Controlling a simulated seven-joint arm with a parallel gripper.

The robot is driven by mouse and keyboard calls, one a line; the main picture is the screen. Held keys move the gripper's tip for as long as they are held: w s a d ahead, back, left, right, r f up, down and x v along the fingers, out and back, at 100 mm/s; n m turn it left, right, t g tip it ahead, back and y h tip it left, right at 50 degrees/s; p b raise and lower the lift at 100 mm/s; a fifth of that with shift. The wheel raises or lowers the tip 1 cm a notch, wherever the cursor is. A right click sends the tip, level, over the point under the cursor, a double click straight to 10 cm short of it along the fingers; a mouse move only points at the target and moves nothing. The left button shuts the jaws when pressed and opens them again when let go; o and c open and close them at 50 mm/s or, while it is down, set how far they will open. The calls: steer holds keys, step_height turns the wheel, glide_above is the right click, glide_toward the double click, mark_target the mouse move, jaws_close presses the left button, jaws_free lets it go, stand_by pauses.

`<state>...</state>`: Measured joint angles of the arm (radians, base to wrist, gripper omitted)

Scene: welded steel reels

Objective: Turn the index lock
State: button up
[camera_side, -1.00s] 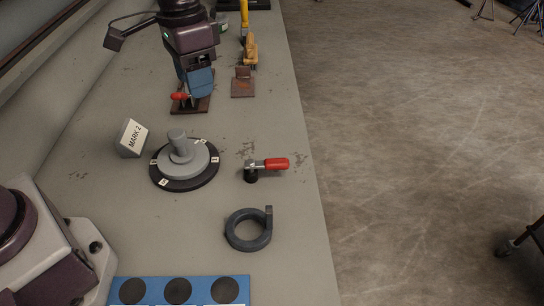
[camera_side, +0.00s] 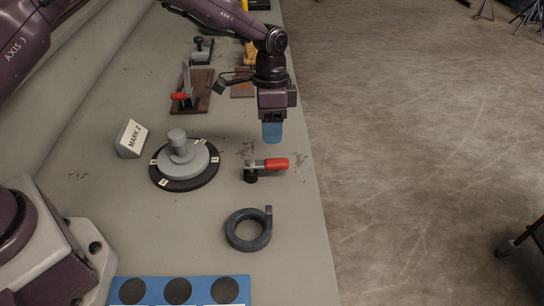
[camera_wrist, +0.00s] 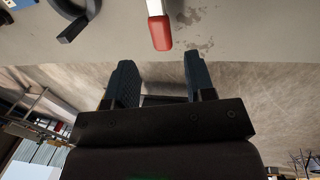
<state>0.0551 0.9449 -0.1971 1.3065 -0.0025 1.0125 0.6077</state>
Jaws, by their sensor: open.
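The index lock (camera_side: 252,172) is a dark post with a short lever and a red handle (camera_side: 277,164), standing right of the round indexing table. The handle points right, toward the bench edge. In the wrist view the red handle (camera_wrist: 161,33) shows at the top, just beyond the fingertips and roughly between them. My gripper (camera_side: 272,141) hangs pointing down above and slightly behind the handle, apart from it. In the wrist view its two dark fingers (camera_wrist: 158,60) are spread with nothing between them. The round table (camera_side: 186,180) has a dark labelled rim, a grey disc and an upright grey knob.
A "MARK 2" block (camera_side: 131,138) stands left of the round table. A dark ring with a tab (camera_side: 249,231) lies in front of the lock. A blue board (camera_side: 150,284) with black discs is at the front. A red-handled clamp (camera_side: 187,92) stands behind. The floor drops away right.

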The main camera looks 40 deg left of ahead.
mark_target(272, 160)
steer(key=f, duration=0.5)
steer(key=s+d+f, duration=0.1)
steer(key=f, duration=0.1)
steer(key=shift+f, duration=0.4)
steer(key=shift+c, duration=0.5)
jaws_close()
